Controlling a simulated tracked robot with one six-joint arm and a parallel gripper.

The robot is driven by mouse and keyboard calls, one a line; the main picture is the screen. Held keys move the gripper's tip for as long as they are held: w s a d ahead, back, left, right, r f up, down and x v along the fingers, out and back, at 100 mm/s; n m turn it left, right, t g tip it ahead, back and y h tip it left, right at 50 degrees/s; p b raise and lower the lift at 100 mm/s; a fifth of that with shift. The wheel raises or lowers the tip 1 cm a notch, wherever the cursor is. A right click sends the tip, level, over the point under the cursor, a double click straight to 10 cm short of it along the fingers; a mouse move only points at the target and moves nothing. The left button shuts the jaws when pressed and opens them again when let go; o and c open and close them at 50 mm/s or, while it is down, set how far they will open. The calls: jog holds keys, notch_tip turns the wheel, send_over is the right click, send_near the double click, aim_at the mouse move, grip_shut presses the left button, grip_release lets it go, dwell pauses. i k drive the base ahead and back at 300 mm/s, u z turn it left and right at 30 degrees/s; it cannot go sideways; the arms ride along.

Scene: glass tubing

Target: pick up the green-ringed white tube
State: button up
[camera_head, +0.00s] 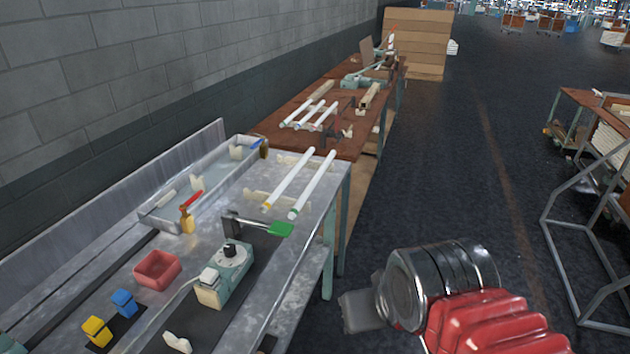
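A white tube with a green ring (313,185) at its near end lies on the right part of the metal workbench, close to the bench's right edge. A second white tube with a yellow ring (288,178) lies parallel to it on the left. Both rest across pale supports. My arm, with a red ribbed sleeve and a metal cylinder, is at the lower right, over the floor and well apart from the tubes. A grey flat piece at its left end looks like my gripper (362,311). Its fingers cannot be made out, and no tube shows at it.
The metal workbench (305,262) also holds a device with a green pad (280,229), a red bin (157,269), blue (124,302) and yellow (97,331) blocks and a shallow tray (160,224). A wooden table (345,147) behind carries several more white tubes.

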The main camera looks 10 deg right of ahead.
aim_at(293, 213)
jog(key=u, duration=4.65)
jog(key=k, duration=0.65)
jog(key=u, duration=0.15)
